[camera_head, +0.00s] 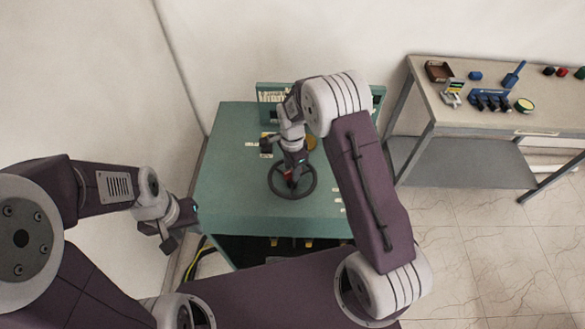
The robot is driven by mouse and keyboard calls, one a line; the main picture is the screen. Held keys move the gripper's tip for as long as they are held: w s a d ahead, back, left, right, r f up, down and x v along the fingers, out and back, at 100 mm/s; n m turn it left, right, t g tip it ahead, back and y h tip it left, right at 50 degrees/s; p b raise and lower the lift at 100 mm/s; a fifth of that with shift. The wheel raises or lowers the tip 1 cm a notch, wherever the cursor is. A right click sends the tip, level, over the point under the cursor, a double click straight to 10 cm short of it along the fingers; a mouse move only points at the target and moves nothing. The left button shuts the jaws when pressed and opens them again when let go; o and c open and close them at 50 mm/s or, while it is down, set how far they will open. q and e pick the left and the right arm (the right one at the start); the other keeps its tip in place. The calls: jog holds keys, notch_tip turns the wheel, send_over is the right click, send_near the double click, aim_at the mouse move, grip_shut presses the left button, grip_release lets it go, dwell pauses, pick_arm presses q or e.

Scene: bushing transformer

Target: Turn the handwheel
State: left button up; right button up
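The handwheel (271,178) is a dark round rim lying on top of the green cabinet (228,180). My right gripper (291,181) points down at the middle of the wheel, inside its rim. A small reddish part shows at the hub beside the fingers. The fingers are small and partly hidden by the wrist, so I cannot tell whether they grip the hub. My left gripper (170,243) is off to the left of the cabinet, away from the wheel. Its fingers are dark and point downward; their gap is not clear.
A grey workbench (440,120) with small tools and coloured parts stands at the right. A yellow round part (311,142) sits on the cabinet behind my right wrist. Yellow and black cables (197,262) run at the cabinet's left side. Tiled floor at the right is clear.

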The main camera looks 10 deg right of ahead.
jog(key=shift+r, duration=0.3)
notch_tip(320, 180, up, 8)
jog(key=b, duration=0.2)
jog(key=shift+r, duration=0.25)
jog(key=shift+f, duration=0.15)
